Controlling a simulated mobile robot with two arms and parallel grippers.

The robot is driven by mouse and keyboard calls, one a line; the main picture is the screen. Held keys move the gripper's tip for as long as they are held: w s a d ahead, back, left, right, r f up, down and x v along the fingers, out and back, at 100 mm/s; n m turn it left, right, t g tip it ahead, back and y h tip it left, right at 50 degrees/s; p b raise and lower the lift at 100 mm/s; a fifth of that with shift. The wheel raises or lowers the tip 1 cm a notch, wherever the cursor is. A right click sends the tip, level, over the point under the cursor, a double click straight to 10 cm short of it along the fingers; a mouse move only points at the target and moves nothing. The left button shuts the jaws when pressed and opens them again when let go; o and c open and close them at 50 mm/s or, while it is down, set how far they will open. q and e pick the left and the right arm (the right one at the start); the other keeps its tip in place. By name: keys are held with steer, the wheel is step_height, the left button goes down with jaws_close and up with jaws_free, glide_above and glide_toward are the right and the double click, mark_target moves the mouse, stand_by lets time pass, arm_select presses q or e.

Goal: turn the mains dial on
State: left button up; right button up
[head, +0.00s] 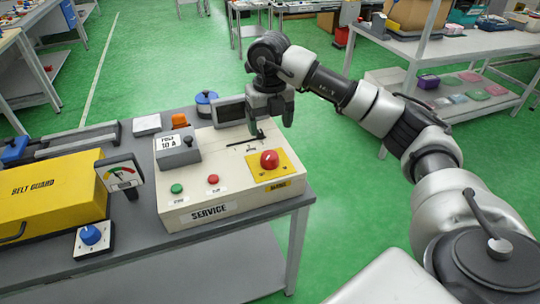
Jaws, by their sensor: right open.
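A red round knob (269,160) sits on a yellow square plate (286,166) at the right of the cream service box (230,211). A small label on the plate's front is too blurred to read. A blue dial (91,234) on a small dark-and-white base stands at the table's front left. I cannot tell by lettering which one is the mains dial. My right gripper (269,121) is open and points down over the back right of the box. It is behind the red knob and apart from it, near a dark slotted slider (246,144). My left gripper is out of view.
A gauge (121,178) and the yellow belt guard (54,194) stand left.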

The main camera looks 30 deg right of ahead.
mark_target(269, 155)
step_height(269, 155, down, 11)
steer(key=shift+r+p, duration=0.15)
steer(key=shift+p, duration=0.3)
steer(key=shift+c, duration=0.4)
steer(key=c, duration=0.8)
steer(key=shift+c, duration=0.2)
steer(key=n+b, duration=0.2)
steer(key=n, duration=0.3)
steer(key=n+b, duration=0.2)
steer(key=n, duration=0.4)
steer(key=shift+n+b, duration=0.3)
steer(key=shift+n, duration=0.1)
steer(key=n+b, duration=0.1)
steer(key=n, duration=0.5)
steer(key=shift+b, duration=0.3)
steer(key=shift+r, duration=0.1)
